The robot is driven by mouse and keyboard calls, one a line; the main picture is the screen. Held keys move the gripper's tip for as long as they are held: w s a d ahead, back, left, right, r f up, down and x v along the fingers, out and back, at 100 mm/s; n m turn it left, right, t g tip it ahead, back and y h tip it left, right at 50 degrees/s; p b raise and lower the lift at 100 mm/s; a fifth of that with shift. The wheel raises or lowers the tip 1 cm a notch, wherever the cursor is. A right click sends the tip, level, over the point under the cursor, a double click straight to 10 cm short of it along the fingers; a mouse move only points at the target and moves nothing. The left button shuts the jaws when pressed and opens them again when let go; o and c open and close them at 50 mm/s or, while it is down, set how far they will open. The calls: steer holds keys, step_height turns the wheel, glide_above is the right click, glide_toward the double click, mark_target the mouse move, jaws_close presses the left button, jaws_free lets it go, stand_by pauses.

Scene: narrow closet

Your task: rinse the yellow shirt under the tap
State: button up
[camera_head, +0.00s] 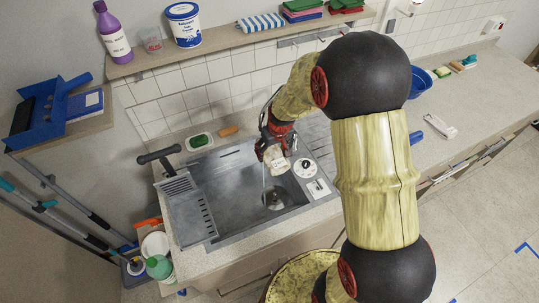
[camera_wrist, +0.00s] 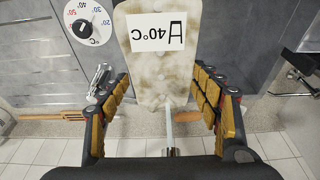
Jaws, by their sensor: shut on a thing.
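My gripper (camera_head: 272,150) is over the steel sink (camera_head: 232,212), near its back right. In the wrist view its fingers (camera_wrist: 168,95) are on both sides of a pale cream, mottled piece (camera_wrist: 150,75) with a white "40°C" label, upside down. It looks pale in the head view (camera_head: 280,166); I cannot make out a shirt's shape. A thin stream of water (camera_head: 263,178) falls below the gripper into the basin. The stream also shows in the wrist view (camera_wrist: 169,122), at the piece's lower end. The tap is mostly hidden behind my gripper. No clearly yellow shirt shows elsewhere.
A temperature dial (camera_wrist: 90,22) sits beside the basin; it also shows in the head view (camera_head: 305,168). A shelf (camera_head: 240,40) with a purple bottle (camera_head: 114,35) hangs above. The counter right of the sink is partly hidden by my arm.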

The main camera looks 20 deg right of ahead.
mark_target(289, 163)
steer(key=shift+a, duration=0.1)
steer(key=shift+s+a, duration=0.25)
steer(key=shift+a, duration=0.15)
stand_by(0.3)
steer(key=shift+s+d+b, duration=0.45)
steer(key=shift+s+d, duration=0.25)
steer(key=shift+s, duration=0.45)
steer(key=shift+s+d+b, duration=0.4)
steer(key=shift+s+d, duration=0.3)
steer(key=shift+s, duration=0.4)
steer(key=shift+s+d+b, duration=0.45)
steer(key=shift+s+d, duration=0.25)
steer(key=shift+s, duration=0.45)
steer(key=s+d+r, duration=0.2)
steer(key=s+r, duration=0.2)
steer(key=shift+s+d+p, duration=0.15)
steer(key=shift+d+p, duration=0.2)
steer(key=shift+p, duration=0.05)
